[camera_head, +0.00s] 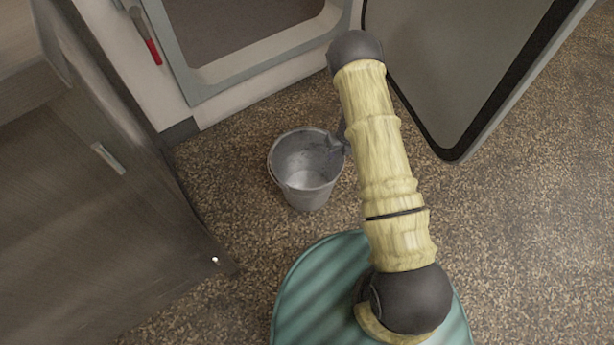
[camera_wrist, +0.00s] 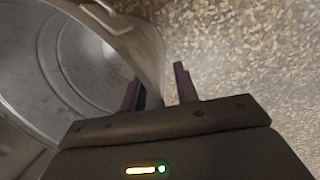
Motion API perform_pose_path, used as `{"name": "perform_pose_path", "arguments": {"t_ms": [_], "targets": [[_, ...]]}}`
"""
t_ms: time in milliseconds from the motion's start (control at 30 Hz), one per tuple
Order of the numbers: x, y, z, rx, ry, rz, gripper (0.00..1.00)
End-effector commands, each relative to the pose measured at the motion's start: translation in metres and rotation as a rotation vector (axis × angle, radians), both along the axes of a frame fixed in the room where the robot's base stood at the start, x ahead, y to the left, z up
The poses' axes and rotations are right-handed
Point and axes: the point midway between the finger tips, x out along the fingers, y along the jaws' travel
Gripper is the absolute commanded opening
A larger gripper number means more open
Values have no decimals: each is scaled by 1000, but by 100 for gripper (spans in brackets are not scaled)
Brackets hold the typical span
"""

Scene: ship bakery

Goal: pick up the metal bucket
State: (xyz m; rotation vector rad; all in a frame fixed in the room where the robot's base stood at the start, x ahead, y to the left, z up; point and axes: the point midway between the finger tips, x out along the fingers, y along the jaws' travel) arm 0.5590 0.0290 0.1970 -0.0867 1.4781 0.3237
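The metal bucket (camera_head: 302,190) is grey, empty and upright on the speckled floor. In the wrist view its wide open mouth and curved wall (camera_wrist: 70,60) fill the left side. My gripper (camera_head: 339,146) is at the bucket's right rim, partly hidden by my arm in the head view. In the wrist view my gripper (camera_wrist: 158,88) has its two dark fingers apart. The left finger overlaps the bucket's rim area and the right finger is outside over the floor. The bucket's wall shows between them, with a gap to the right finger.
A brown cabinet (camera_head: 90,220) stands left of the bucket. Behind is a pale wall with a framed doorway (camera_head: 240,70) and a red-handled item (camera_head: 153,50). An open door panel (camera_head: 460,70) stands at the right. Floor (camera_head: 540,220) at the lower right is clear.

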Motion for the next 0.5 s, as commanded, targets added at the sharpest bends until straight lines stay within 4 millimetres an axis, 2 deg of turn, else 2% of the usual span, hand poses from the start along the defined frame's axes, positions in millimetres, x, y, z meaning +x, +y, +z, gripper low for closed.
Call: {"name": "perform_pose_path", "arguments": {"t_ms": [267,400,500], "targets": [[0,0,0,0,0,0,30],[0,0,0,0,0,-1,3],[0,0,0,0,0,-1,0]]}}
